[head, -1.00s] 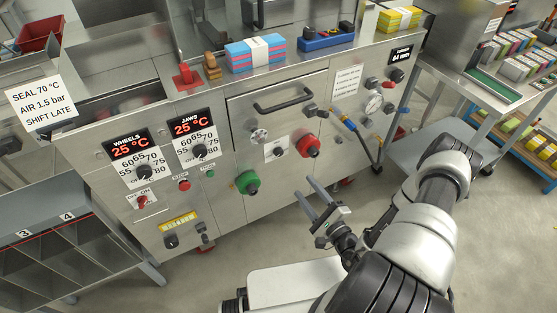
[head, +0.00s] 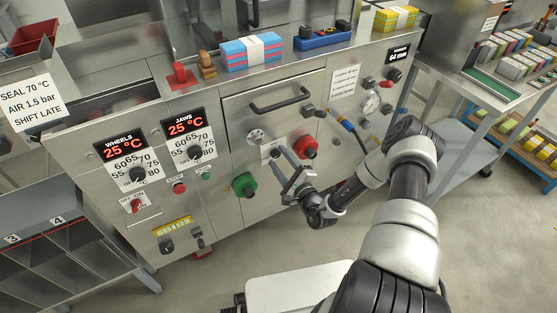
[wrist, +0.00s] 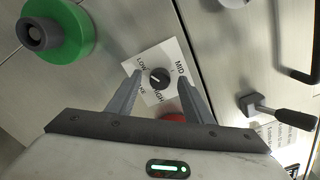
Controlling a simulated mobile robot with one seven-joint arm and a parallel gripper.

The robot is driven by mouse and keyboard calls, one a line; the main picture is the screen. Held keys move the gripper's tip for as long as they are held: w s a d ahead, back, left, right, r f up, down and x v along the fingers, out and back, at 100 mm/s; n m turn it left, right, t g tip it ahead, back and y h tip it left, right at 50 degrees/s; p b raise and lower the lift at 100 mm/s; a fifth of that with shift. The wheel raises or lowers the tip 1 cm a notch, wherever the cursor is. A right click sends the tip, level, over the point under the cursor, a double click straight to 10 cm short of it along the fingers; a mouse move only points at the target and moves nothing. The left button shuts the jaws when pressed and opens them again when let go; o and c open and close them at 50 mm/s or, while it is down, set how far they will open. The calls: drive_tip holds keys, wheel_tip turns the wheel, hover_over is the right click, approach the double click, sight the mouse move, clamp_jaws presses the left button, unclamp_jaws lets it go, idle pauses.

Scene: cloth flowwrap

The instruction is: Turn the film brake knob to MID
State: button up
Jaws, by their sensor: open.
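The film brake knob (wrist: 158,78) is a small black dial on a white plate (wrist: 150,55) marked LOW, MID and HIGH in the wrist view. Its light pointer line seems to lie toward the LOW side, but it is small. My gripper (wrist: 160,77) is open, with one finger on either side of the knob in that view; I cannot tell whether the fingers touch it. In the head view the white plate (head: 266,152) is partly hidden behind my gripper (head: 280,157), which is in front of the machine panel.
A green knob (head: 244,184) sits lower left of the plate and a red knob (head: 305,146) close to its right. A black door handle (head: 280,100) is above. A lever (wrist: 280,108) sticks out to the right in the wrist view.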

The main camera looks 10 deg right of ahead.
drive_tip(key=shift+w+a, duration=0.1)
drive_tip(key=shift+w, duration=0.4)
drive_tip(key=c, duration=1.1)
drive_tip(key=shift+o, duration=0.2)
